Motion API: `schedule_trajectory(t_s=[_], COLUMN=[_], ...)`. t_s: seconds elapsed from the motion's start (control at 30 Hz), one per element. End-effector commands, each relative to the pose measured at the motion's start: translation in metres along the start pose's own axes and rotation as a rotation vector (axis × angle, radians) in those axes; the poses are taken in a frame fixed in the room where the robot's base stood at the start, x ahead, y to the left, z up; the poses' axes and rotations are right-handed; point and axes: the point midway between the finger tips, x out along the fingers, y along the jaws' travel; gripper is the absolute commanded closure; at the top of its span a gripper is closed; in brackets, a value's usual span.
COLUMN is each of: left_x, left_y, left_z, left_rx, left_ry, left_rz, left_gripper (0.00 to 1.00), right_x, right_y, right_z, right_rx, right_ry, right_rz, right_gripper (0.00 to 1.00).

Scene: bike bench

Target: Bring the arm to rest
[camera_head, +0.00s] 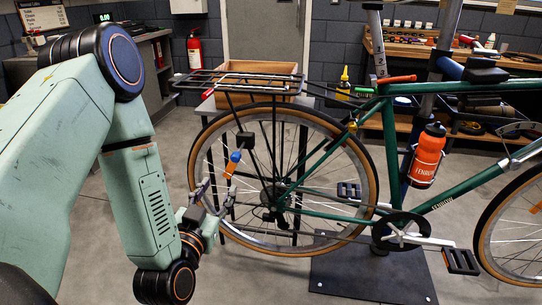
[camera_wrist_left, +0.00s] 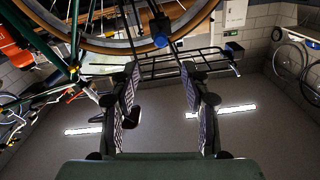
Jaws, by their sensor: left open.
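My left arm (camera_head: 150,205) comes in from the left of the head view and bends down. Its gripper (camera_head: 215,188) is beside the rear wheel (camera_head: 336,222) of the green bicycle (camera_head: 480,187). In the left wrist view the two fingers stand apart with nothing held between them (camera_wrist_left: 163,95). A small orange piece with a blue round end (camera_head: 235,157) shows just above the fingertips, in front of the spokes. I cannot tell whether the gripper touches the wheel. My right gripper is not in view.
A black rear rack (camera_head: 240,78) sits over the wheel. A wooden crate (camera_head: 258,68) is behind it. An orange bottle (camera_head: 427,155) is on the frame. A black base plate (camera_head: 372,277) lies under the bicycle. A fire extinguisher (camera_head: 194,52) hangs at the back. Floor is clear below the gripper.

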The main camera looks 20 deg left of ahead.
Motion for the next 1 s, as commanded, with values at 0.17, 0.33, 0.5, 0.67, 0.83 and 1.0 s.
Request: schedule_trajectory(t_s=[0.17,0.33,0.5,0.67,0.83,1.0], left_x=[0.000,-0.005,-0.039,-0.101,-0.194,-0.267], left_y=[0.001,0.016,0.045,0.069,0.079,0.075], left_z=[0.003,0.042,0.107,0.168,0.217,0.239], left_rx=[-0.020,-0.098,-0.174,-0.192,-0.146,-0.031], left_ry=[-0.013,-0.200,-0.532,-0.885,-1.273,-1.506], left_rz=[0.006,0.061,0.147,0.204,0.227,0.252], left_gripper=[0.53,0.53,0.53,0.53,0.53,0.53], right_x=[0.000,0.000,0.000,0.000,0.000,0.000], right_y=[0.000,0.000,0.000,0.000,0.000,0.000], right_z=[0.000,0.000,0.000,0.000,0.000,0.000], right_rx=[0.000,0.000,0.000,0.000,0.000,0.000], right_ry=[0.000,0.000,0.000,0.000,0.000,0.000], right_rz=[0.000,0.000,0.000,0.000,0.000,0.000], right_gripper=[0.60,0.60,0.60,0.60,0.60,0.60])
